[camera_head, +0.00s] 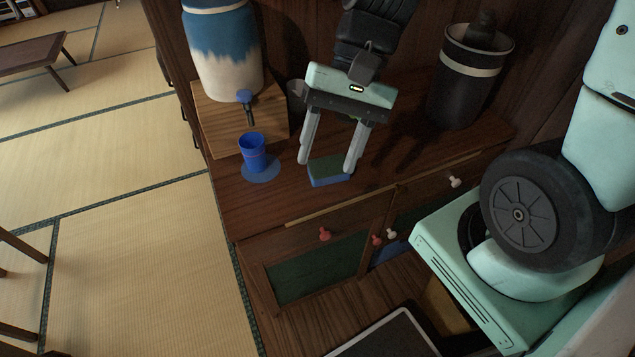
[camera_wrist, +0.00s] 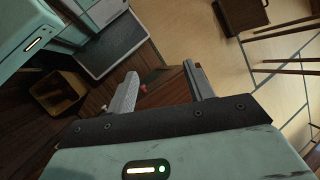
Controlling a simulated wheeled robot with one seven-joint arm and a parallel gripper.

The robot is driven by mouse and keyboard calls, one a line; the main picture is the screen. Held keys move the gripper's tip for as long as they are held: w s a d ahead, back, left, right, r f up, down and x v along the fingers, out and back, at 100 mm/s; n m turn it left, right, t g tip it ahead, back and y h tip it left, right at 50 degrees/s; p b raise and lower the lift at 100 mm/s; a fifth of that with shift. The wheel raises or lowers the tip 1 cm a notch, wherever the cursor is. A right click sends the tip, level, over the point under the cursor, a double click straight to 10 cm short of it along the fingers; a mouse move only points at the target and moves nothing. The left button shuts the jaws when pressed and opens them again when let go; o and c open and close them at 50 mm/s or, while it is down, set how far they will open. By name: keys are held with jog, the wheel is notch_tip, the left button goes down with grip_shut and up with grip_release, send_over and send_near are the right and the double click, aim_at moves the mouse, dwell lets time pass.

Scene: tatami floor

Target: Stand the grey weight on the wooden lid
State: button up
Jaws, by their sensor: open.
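My gripper (camera_head: 327,163) points down over the cabinet top with its two fingers apart. A green and blue sponge-like block (camera_head: 330,171) lies between and below the fingertips; I cannot tell whether they touch it. The wrist view also shows the open gripper (camera_wrist: 160,86), with nothing held. A dark crock (camera_head: 462,92) with a pale band stands to the right, and a dark upright object (camera_head: 482,30) rises from its mouth. A dark grey rounded object (camera_head: 297,89) is partly hidden behind my gripper's left side. I cannot tell which is the grey weight, and no wooden lid is clearly visible.
A blue and cream jar (camera_head: 222,50) with a tap stands on a wooden box (camera_head: 215,118) at the left. A blue cup (camera_head: 252,152) is on a blue coaster (camera_head: 262,175) near the cabinet's left edge.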

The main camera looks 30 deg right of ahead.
jog(key=s+a+n+t+h, duration=0.2)
jog(key=s+a+n+h, duration=0.3)
jog(key=n, duration=0.7)
jog(key=shift+s+a+r+t, duration=0.25)
jog(key=shift+s+r+t, duration=0.15)
jog(key=shift+r, duration=0.05)
jog(key=shift+d, duration=0.1)
